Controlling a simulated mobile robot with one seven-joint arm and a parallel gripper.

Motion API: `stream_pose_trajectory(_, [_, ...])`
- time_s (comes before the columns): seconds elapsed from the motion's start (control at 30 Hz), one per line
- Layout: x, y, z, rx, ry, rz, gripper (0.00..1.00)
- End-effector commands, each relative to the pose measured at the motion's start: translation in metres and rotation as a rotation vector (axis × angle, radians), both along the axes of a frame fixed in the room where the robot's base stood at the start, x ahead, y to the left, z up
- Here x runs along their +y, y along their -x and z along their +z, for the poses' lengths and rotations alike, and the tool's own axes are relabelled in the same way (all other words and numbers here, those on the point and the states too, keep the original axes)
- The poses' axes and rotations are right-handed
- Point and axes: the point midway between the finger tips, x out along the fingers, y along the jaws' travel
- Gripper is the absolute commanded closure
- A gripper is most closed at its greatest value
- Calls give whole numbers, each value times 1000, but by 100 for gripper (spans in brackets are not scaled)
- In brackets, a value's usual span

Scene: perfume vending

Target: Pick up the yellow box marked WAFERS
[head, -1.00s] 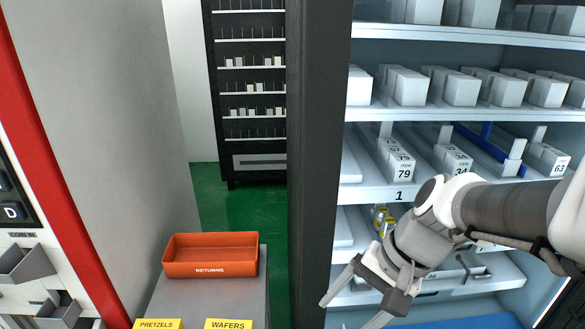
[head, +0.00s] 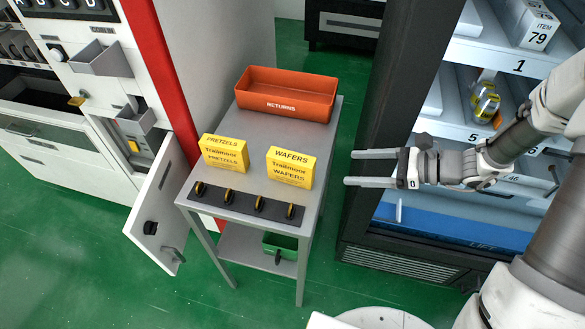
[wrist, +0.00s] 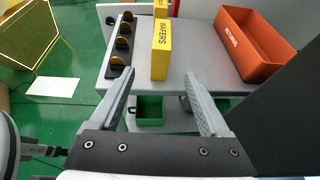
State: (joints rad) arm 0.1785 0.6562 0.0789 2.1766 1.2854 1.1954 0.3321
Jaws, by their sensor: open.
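The yellow box marked WAFERS (head: 290,168) stands upright on the small grey table, on its right side. My gripper (head: 347,168) is open and empty, to the right of the box, with its fingers pointing left toward it and a gap between. In the wrist view the WAFERS box (wrist: 161,50) stands beyond and between the two open fingers (wrist: 160,85), showing its narrow lettered end. A similar yellow box marked PRETZELS (head: 225,154) stands to the left on the same table, apart from the WAFERS box.
The orange RETURNS bin (head: 287,95) sits at the table's back. A dark strip with several round yellow-black pieces (head: 243,203) lies along the front edge. A green bin (head: 280,247) is on the lower shelf. A vending cabinet (head: 400,258) stands right; an open door (head: 158,210) is left.

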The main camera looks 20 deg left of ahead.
Motion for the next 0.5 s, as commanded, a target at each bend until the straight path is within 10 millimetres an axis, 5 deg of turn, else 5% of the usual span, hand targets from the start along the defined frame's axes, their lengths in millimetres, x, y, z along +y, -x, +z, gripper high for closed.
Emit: stream_pose_trajectory(0.5, [91,4,-40,8,-5,0,20])
